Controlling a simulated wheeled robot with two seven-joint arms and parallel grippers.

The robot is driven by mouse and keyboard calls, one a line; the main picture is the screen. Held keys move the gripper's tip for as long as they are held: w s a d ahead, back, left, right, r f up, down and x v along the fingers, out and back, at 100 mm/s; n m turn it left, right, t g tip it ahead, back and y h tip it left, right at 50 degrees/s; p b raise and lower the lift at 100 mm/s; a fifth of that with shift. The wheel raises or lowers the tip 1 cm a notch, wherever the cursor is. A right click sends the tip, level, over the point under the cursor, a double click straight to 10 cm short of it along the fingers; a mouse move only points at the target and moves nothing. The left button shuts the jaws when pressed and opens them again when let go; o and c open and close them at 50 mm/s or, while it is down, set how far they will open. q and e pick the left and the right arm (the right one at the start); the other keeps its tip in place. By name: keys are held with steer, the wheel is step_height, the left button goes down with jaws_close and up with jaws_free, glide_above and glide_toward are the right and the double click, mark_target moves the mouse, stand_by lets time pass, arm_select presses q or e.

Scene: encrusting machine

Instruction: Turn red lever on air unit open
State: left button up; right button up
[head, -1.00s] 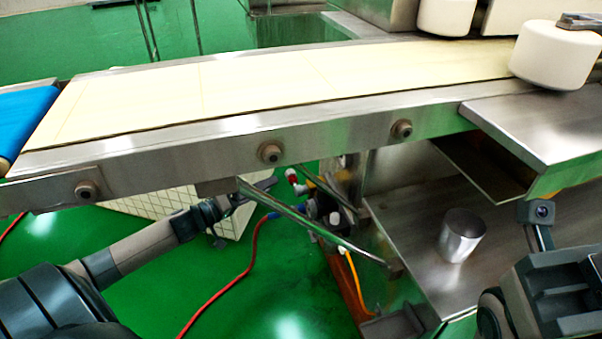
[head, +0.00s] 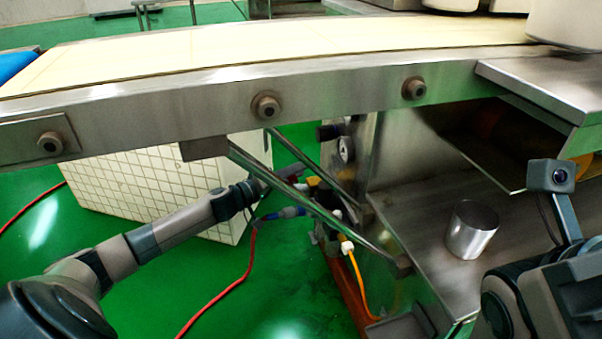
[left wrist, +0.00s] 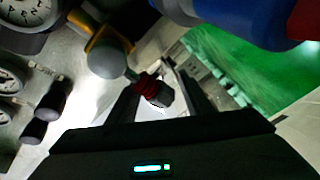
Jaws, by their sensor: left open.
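The air unit (head: 328,205) sits under the conveyor, partly hidden behind a steel strut. In the left wrist view, a small red piece with a dark end, which looks like the red lever (left wrist: 147,84), shows between the fingers of my left gripper (left wrist: 160,103). The gripper is open, and I cannot tell whether either finger touches the piece. In the head view, the left gripper (head: 278,178) is at the air unit, behind the strut, and mostly covers the lever. A round gauge (left wrist: 24,12) and a blue hose fitting (left wrist: 240,15) are close by.
The conveyor (head: 200,95) runs above my left arm, with slanted steel struts (head: 300,190) in front of the air unit. A white tiled block (head: 140,185) stands behind. A metal cup (head: 472,230) stands on the steel shelf at right. A red hose (head: 245,275) lies on the floor.

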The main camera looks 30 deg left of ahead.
arm_select(q)
steer(key=shift+w+d, duration=0.2)
steer(key=shift+w, duration=0.35)
steer(key=shift+c, duration=0.7)
